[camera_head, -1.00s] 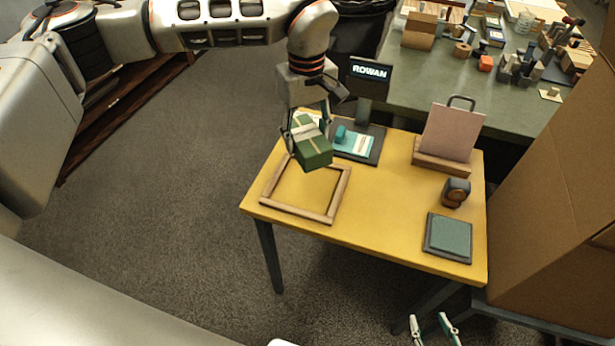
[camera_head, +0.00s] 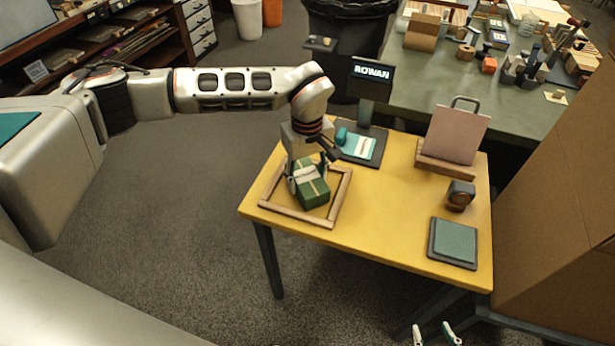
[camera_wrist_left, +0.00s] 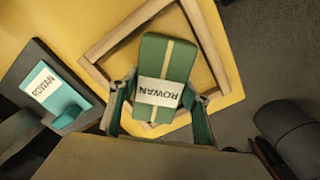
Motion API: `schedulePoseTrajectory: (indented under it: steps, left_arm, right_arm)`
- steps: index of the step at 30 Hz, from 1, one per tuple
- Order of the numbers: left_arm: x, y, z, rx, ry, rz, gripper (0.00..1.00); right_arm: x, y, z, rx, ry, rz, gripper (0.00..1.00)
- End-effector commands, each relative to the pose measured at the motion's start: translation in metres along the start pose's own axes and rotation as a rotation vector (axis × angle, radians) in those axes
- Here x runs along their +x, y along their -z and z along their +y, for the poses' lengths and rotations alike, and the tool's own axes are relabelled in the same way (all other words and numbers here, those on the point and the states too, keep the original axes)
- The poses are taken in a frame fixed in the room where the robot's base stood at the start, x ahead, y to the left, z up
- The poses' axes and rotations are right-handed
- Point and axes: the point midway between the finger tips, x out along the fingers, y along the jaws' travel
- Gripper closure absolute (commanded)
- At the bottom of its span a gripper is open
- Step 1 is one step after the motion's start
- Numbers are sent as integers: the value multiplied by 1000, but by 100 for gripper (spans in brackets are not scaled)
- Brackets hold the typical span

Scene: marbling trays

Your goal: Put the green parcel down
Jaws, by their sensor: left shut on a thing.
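The green parcel (camera_head: 312,188) has a tan band and a pale label; in the left wrist view the parcel (camera_wrist_left: 166,58) shows the word ROWAN on that label. My left gripper (camera_head: 308,180) is shut on it, one finger on each side. The parcel is inside the outline of the wooden frame (camera_head: 341,197) on the yellow table; I cannot tell whether it touches the tabletop. The frame also shows around it in the left wrist view (camera_wrist_left: 103,46). My right gripper (camera_head: 437,335) shows only its fingertips at the bottom edge, apart and empty.
Behind the frame, a dark sign stand (camera_head: 372,72) reading ROWAN has a teal and white card (camera_head: 358,147) on its base. On the right stand a pink board in a wooden holder (camera_head: 452,137), a small dark round object (camera_head: 459,196) and a teal pad (camera_head: 453,242). The table's middle is clear.

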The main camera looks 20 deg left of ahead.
Motion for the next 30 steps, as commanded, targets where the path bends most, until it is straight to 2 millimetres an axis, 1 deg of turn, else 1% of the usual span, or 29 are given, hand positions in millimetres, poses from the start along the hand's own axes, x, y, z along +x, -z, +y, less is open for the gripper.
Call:
schedulePoseTrajectory:
  steps: [3,8,9,10,19,22,26,30]
  left_arm:
    - [-2,0,1,0,-2,1,84]
    - [1,0,0,0,-1,1,84]
    - [1,0,0,0,-1,1,43]
    - [1,0,0,0,-1,1,37]
    - [1,0,0,0,-1,1,37]
    - [-2,0,0,0,-1,1,37]
    - [-18,2,1,0,-5,5,37]
    - [-47,2,1,0,-5,7,37]
  right_arm:
    - [0,1,0,0,0,1,60]
    - [0,0,0,0,0,-1,60]
    - [0,0,0,0,0,-1,60]
    - [0,0,0,0,0,-1,60]
    - [0,-1,0,0,0,-3,60]
    - [0,-1,0,0,0,-2,60]
    - [-1,2,1,1,0,0,60]
    - [-2,5,1,4,0,3,60]
